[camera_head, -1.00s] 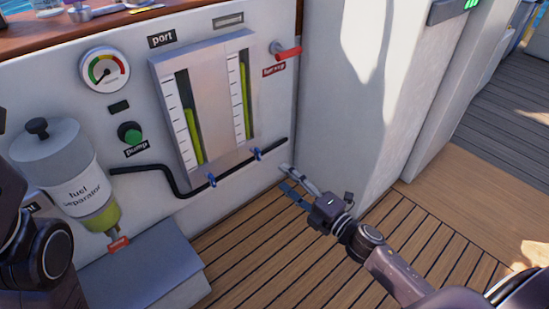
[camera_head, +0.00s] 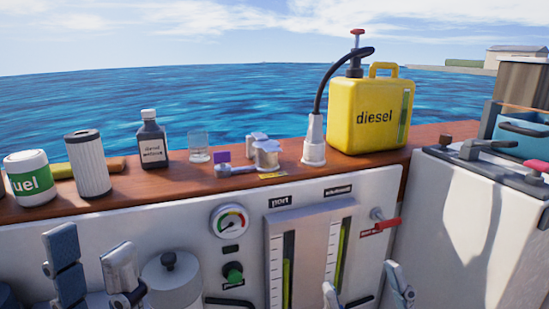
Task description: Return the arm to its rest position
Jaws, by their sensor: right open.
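My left gripper (camera_head: 92,258) is at the lower left of the head view, in front of the white panel. Its two fingers point up with a gap between them, and nothing shows in the gap. My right gripper (camera_head: 362,284) is at the bottom edge, right of centre. Its two fingertips point up, well apart, with nothing held between them. They are in front of the panel, below the red valve handle (camera_head: 387,224). The rest of both arms is out of view or cut off by the frame's edge.
The wooden ledge (camera_head: 400,162) carries a fuel can (camera_head: 27,178), a white filter (camera_head: 88,163), a dark bottle (camera_head: 152,140) and a yellow diesel canister (camera_head: 368,115). The panel holds a gauge (camera_head: 230,221), a green pump button (camera_head: 233,273) and sight tubes. A white cabinet stands at right.

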